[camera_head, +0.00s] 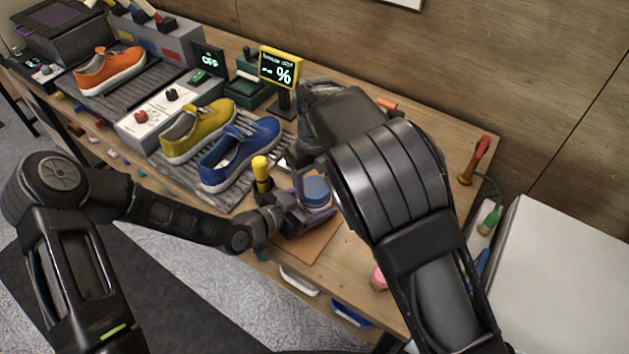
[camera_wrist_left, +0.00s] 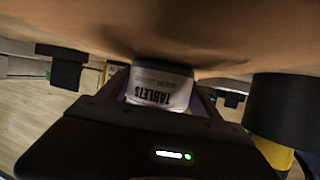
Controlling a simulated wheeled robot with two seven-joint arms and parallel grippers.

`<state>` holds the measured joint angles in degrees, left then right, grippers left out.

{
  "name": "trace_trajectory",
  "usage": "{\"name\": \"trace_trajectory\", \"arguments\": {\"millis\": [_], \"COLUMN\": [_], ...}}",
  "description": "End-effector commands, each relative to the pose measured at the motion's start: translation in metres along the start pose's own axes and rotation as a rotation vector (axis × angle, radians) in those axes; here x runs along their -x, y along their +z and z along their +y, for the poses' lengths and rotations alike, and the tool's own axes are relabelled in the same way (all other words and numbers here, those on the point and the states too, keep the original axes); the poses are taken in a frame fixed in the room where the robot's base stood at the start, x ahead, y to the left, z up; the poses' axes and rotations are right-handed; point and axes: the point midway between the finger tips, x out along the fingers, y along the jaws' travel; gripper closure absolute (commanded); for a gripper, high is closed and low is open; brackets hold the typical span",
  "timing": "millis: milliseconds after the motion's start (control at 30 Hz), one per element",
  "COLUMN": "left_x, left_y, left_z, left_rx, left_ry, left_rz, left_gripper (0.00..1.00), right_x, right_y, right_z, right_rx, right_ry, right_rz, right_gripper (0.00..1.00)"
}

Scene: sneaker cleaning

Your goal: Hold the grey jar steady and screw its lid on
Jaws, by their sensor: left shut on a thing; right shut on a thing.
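The jar (camera_wrist_left: 158,88) shows in the left wrist view as a pale grey container with a dark "TABLETS" label. My left gripper (camera_head: 308,208) is shut around it near the table's front edge. A round blue top (camera_head: 316,190) shows between the left fingers in the head view; I cannot tell whether it is the lid or part of the jar. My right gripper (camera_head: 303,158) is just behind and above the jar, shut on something. My right wrist hides its fingertips and what they hold.
A blue sneaker (camera_head: 238,152), a yellow sneaker (camera_head: 198,130) and an orange sneaker (camera_head: 110,70) rest on racks. A small display (camera_head: 280,68) stands behind. A brown mat (camera_head: 310,246) lies in front.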

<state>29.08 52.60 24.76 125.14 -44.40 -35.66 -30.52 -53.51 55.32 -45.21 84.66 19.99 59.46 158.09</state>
Motion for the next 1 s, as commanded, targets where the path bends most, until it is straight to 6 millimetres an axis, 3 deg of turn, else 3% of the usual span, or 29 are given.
{"name": "trace_trajectory", "arguments": {"millis": [100,200,600,633,867,1000], "left_x": [0.0000,0.0001,0.0000,0.0000,0.0000,0.0000], "left_y": [0.0008,0.0005,0.0002,0.0002,0.0002,0.0002], "left_z": [0.0004,0.0000,-0.0008,-0.0008,-0.0004,0.0000], "left_rx": [0.000,0.000,0.000,0.000,0.000,0.000], "left_ry": [0.001,0.000,-0.002,-0.002,-0.001,0.000], "left_rz": [-0.002,-0.001,0.000,0.000,0.000,0.000], "left_gripper": [1.00,1.00,1.00,1.00,1.00,1.00], "right_x": [-0.0074,-0.0062,-0.0009,-0.0009,-0.0006,-0.0005], "right_y": [-0.0052,-0.0049,-0.0008,-0.0007,-0.0004,-0.0003], "right_z": [-0.0011,-0.0014,-0.0001,-0.0001,-0.0003,-0.0004], "right_rx": [-0.323,-0.436,-0.498,-0.498,-0.496,-0.496], "right_ry": [-0.013,-0.012,0.000,0.000,-0.001,-0.001], "right_rz": [0.025,0.021,0.003,0.002,0.001,0.001], "right_gripper": [0.74,0.74,0.74,0.35,0.16,0.16]}}
